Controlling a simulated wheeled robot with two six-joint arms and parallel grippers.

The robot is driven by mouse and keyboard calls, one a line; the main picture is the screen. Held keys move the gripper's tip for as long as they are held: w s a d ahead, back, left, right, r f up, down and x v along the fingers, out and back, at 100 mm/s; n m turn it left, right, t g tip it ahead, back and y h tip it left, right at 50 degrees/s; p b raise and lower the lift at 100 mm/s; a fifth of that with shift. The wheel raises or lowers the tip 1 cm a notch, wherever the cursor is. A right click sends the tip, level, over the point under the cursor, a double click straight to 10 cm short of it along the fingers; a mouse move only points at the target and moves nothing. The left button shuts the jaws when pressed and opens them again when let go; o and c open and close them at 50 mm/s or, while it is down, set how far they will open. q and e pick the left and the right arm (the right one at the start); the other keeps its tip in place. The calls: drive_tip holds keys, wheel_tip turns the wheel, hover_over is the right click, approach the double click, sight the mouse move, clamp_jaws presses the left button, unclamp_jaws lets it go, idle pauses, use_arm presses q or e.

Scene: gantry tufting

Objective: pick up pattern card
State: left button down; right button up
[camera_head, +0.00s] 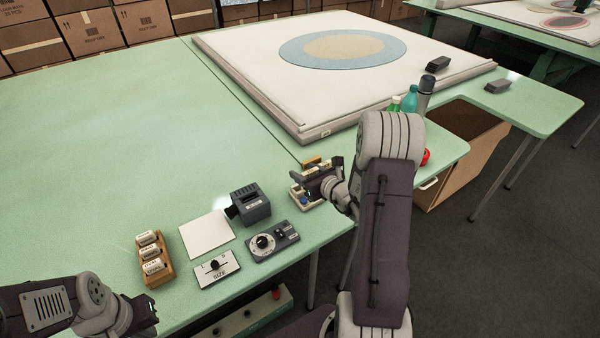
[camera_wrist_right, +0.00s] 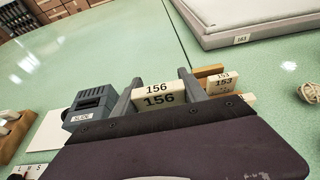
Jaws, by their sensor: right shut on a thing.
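My right gripper (camera_head: 325,177) is at the front edge of the green table. In the right wrist view its two fingers are closed on the sides of a white pattern card marked 156 (camera_wrist_right: 158,96). Another card, marked 153 (camera_wrist_right: 223,83), stands in a wooden holder (camera_wrist_right: 209,71) just to the right of the fingers. The head view shows part of a small card holder (camera_head: 311,162) behind my right gripper, which hides much of it. My left gripper (camera_head: 150,311) is at the lower left, over the table's front edge; its fingers are too dark to read.
A dark grey device (camera_head: 251,205), a white sheet (camera_head: 206,234), a dial box (camera_head: 272,241), a SIZE box (camera_head: 216,268) and a wooden rack of labelled spools (camera_head: 153,257) stand left of my right gripper. Bottles (camera_head: 410,99) stand behind my right arm.

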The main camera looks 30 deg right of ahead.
sight(306, 173)
drive_tip(key=s+r+p, duration=0.1)
drive_tip(key=s+p, duration=0.1)
drive_tip(key=s+r+p, duration=0.1)
drive_tip(key=s+p, duration=0.1)
drive_tip(key=p, duration=0.1)
drive_tip(key=s+a+r+p, duration=0.1)
drive_tip(key=s+r+p, duration=0.1)
drive_tip(key=s, duration=0.1)
drive_tip(key=shift+r, duration=0.1)
